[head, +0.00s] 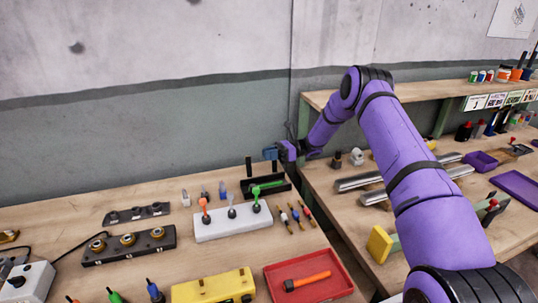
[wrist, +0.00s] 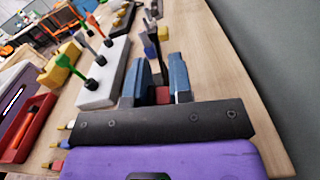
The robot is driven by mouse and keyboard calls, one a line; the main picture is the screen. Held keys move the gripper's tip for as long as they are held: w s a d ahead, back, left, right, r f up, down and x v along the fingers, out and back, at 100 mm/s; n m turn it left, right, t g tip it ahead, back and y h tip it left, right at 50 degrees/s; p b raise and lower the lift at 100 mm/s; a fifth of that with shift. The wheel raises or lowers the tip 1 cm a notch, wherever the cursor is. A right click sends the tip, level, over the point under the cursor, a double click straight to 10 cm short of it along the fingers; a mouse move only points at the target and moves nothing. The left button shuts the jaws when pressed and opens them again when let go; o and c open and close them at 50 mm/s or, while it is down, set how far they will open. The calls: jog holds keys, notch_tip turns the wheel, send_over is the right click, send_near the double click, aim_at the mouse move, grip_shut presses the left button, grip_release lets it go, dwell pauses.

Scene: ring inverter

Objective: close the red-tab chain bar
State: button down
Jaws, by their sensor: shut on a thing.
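My gripper (head: 271,153) is low over the back of the wooden bench, near the wall, beyond a black tray. In the wrist view its two blue-grey fingers (wrist: 162,82) stand a little apart. A small red piece (wrist: 162,95) shows between them, close to the palm, and the gripper is shut on it. This red piece looks like the red tab, but the chain bar itself cannot be made out. In the head view the held piece is hidden by the fingers.
A black tray (head: 247,193) with upright black posts is just in front of my gripper. A white block (head: 232,226) with orange, grey and green levers stands left of it. A red tray (head: 270,287) and a yellow case (head: 213,289) lie at the front.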

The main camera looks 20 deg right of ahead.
jog(key=shift+s, duration=0.15)
dwell(0.5)
jog(key=n, duration=0.6)
send_over(275, 167)
jog(key=s+a, duration=0.2)
jog(key=s+n, duration=0.1)
jog(key=n, duration=0.1)
jog(key=s+f+n, duration=0.1)
jog(key=s+n, duration=0.1)
jog(key=shift+d+f+n, duration=0.15)
jog(key=shift+n, duration=0.25)
jog(key=shift+s+f, duration=0.45)
jog(key=c, duration=1.1)
grip_release()
jog(key=shift+d, duration=0.1)
